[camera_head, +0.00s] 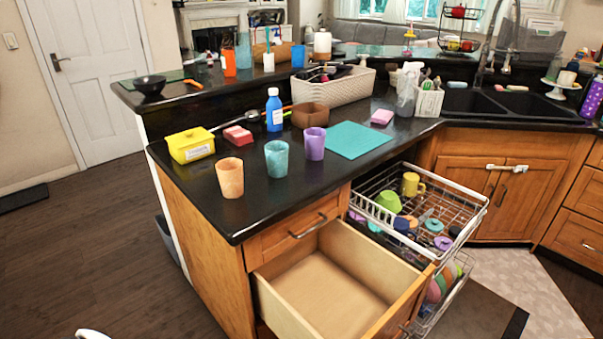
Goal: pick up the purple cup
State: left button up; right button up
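The purple cup (315,143) stands upright on the black countertop (240,205). It is the rightmost of three cups standing in a row, beside a teal cup (277,159) and an orange cup (230,178). A flat teal mat (345,139) lies just to its right. The purple cup is in full view and nothing touches it from above. Neither of my grippers can be made out. Only a small white piece shows at the bottom left edge, too little to identify.
Below the counter, an empty wooden drawer (318,283) stands open. A pulled-out wire rack (465,210) holds dishes to its right. Behind the cups are a blue bottle (274,110), a brown bowl (310,115) and a white basket (335,92). A yellow box (191,145) sits left.

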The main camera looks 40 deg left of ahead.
aim_at(315, 138)
jog(key=l+u, duration=0.1)
jog(key=u, duration=0.95)
